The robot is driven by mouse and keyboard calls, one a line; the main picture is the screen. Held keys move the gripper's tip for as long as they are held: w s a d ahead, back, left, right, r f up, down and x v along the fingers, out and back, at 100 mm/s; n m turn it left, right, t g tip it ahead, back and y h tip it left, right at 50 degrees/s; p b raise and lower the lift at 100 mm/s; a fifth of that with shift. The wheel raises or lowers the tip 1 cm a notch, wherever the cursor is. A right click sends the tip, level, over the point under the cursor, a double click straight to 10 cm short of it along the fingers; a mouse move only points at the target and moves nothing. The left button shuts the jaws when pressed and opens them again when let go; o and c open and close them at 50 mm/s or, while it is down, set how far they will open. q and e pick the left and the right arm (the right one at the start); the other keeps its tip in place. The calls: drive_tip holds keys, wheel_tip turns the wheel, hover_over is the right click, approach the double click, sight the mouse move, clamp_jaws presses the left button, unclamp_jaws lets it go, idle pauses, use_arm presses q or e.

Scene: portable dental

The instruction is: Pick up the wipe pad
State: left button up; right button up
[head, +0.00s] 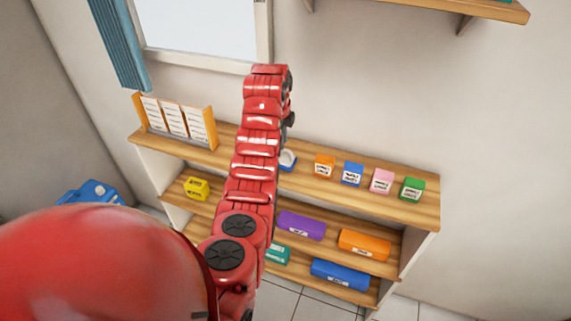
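A small white and blue item (288,160) lies on the top shelf, partly hidden behind my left arm. It may be the wipe pad, but I cannot tell for sure. My red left arm rises across the middle of the head view, in front of the shelf unit and up to the window's lower corner. The fingers of my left gripper are hidden behind the arm's links, so I cannot see whether they are open or hold anything. My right gripper is not in view.
On the wooden shelf unit (427,206), several small coloured boxes (352,173) stand at the right of the top. A card holder (172,119) stands at its left. Purple (301,225), orange (364,244) and blue (340,274) packs lie below. A wall shelf (490,8) hangs above.

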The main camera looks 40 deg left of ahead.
sight(285, 157)
use_arm(q)
drive_tip(key=shift+w+a+f+p, duration=0.1)
drive_tip(key=shift+w+f+p, duration=0.1)
drive_tip(key=shift+f+p, duration=0.85)
drive_tip(key=shift+w+f+p, duration=0.2)
drive_tip(key=shift+f+p, duration=0.6)
drive_tip(key=shift+f, duration=0.35)
drive_tip(key=shift+w+f, duration=0.1)
drive_tip(key=shift+f, duration=0.3)
clamp_jaws()
